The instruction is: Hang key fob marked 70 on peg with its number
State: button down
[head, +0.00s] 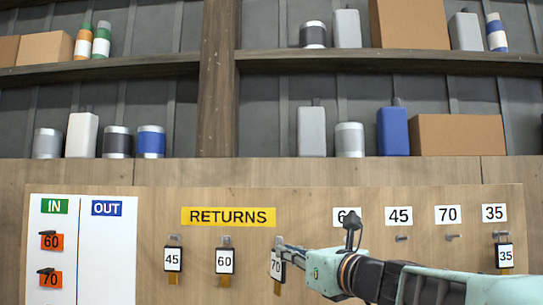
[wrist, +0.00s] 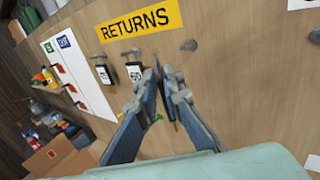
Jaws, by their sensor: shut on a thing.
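The key fob marked 70 (head: 275,265), black with a white label and a brass-coloured lower end, is at my gripper's tips in the head view. My gripper (head: 281,246) is shut on it near its top. In the wrist view my gripper (wrist: 163,80) hides most of the fob.
Fobs 45 (head: 173,259) and 60 (head: 225,261) hang left of my gripper under the RETURNS sign (head: 228,216). Fob 35 (head: 505,256) hangs at the far right. The peg under label 45 (head: 401,238) is empty. An IN/OUT board (head: 108,240) stands at left.

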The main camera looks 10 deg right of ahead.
jog(key=shift+r, duration=0.45)
